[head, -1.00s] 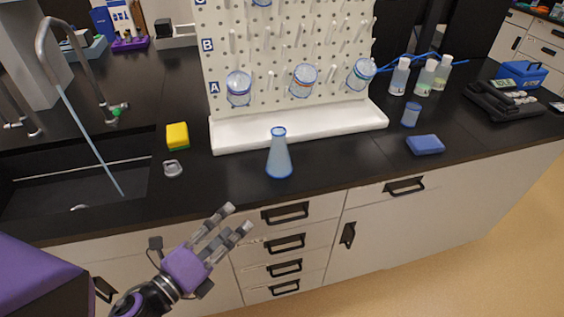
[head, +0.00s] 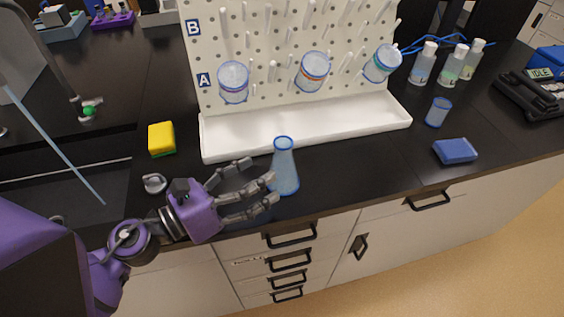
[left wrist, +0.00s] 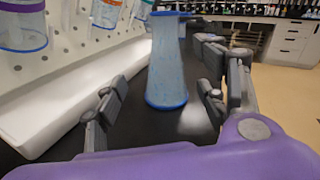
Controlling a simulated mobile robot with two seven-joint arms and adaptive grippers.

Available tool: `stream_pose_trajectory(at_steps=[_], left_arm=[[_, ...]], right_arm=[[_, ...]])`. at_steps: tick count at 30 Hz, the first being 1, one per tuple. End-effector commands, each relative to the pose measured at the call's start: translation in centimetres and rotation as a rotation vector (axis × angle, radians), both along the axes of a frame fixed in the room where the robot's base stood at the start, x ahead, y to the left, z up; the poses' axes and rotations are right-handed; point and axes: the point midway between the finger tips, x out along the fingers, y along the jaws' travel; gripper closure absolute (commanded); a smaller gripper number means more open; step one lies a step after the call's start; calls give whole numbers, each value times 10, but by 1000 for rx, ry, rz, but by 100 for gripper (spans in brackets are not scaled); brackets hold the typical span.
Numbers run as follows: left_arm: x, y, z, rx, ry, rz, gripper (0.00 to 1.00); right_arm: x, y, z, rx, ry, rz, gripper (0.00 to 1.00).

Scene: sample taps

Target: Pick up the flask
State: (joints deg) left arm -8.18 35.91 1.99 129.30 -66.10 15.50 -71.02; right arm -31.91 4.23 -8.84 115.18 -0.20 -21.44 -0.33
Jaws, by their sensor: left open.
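The flask (head: 286,172) is a translucent blue conical vessel standing upright on the black counter, in front of the white drying rack. My left gripper (head: 262,181) is open just to the left of the flask, its fingers pointing right towards it. In the left wrist view the flask (left wrist: 167,72) stands beyond and between the open fingers of my left gripper (left wrist: 160,100), with nothing held. In the head view the fingertips come close to the flask's lower side; I cannot tell whether they touch it. My right gripper is not in view.
Behind the flask is the rack's white tray (head: 310,130), with beakers hanging on pegs above. A yellow sponge (head: 161,139) and the sink are left. A small blue cup (head: 438,112), blue sponge (head: 455,151) and bottles (head: 424,66) stand right. Counter right of the flask is clear.

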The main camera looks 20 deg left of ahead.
Motion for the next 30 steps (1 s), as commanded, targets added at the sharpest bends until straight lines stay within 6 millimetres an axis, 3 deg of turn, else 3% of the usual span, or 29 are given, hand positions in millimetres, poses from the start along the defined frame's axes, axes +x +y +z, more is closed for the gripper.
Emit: stream_pose_trajectory(at_steps=[12, 23, 30], left_arm=[[48, -31, 14, 1, -12, 0, 34], [58, -39, 6, 0, -1, 1, 34], [58, -39, 6, 0, -1, 1, 62]], right_arm=[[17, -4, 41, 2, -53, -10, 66], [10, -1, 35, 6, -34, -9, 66], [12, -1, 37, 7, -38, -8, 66]])
